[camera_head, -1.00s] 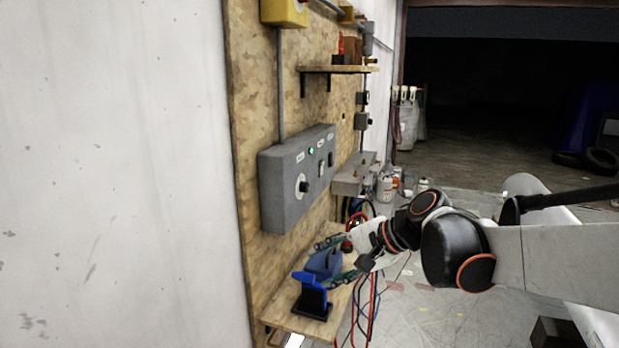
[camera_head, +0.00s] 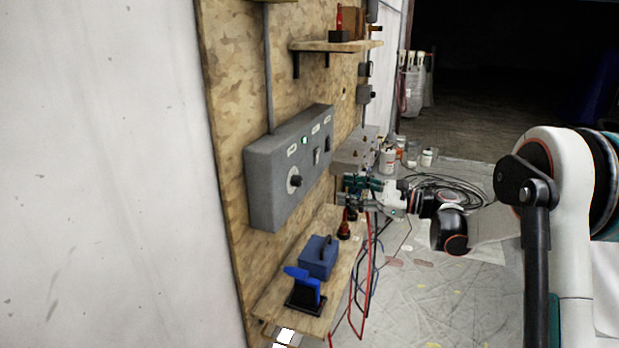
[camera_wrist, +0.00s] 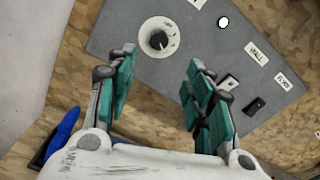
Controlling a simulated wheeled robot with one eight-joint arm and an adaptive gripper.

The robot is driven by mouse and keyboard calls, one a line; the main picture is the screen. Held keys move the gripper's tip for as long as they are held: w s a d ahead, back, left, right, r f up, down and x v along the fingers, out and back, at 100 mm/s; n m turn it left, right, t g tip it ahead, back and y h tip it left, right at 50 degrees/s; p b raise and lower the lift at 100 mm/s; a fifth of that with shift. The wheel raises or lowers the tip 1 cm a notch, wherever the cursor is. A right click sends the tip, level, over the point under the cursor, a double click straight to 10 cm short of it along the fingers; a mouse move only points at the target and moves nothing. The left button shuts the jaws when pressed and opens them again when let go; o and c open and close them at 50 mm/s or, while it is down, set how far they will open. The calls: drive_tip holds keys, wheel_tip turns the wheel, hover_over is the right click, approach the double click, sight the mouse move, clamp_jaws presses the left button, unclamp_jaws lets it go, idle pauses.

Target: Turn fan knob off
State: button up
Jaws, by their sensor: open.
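A grey control box (camera_head: 262,190) is mounted on the wooden board. Its round black knob on a white dial (camera_head: 294,181) faces out; the dial also shows in the wrist view (camera_wrist: 158,38). Its label is too small to read in the head view. A green lamp (camera_head: 304,141) is lit above it, and switches (camera_head: 317,156) sit to its right. My gripper (camera_head: 346,192) is open and empty, out from the board and right of the knob. In the wrist view my two teal fingers (camera_wrist: 158,68) are spread wide, with the knob between and beyond their tips, untouched.
Below the box, a wooden shelf (camera_head: 262,298) holds a blue box (camera_head: 318,256) and a blue item on a black stand (camera_head: 305,292). Red and blue cables (camera_head: 366,265) hang at its right. An upper shelf (camera_head: 335,45) holds small objects. The space before the box looks clear.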

sight(300, 181)
drive_tip(key=b+x, duration=0.2)
drive_tip(key=x, duration=1.1)
drive_tip(key=shift+a, duration=0.35)
drive_tip(key=shift+c, duration=0.6)
drive_tip(key=c, duration=1)
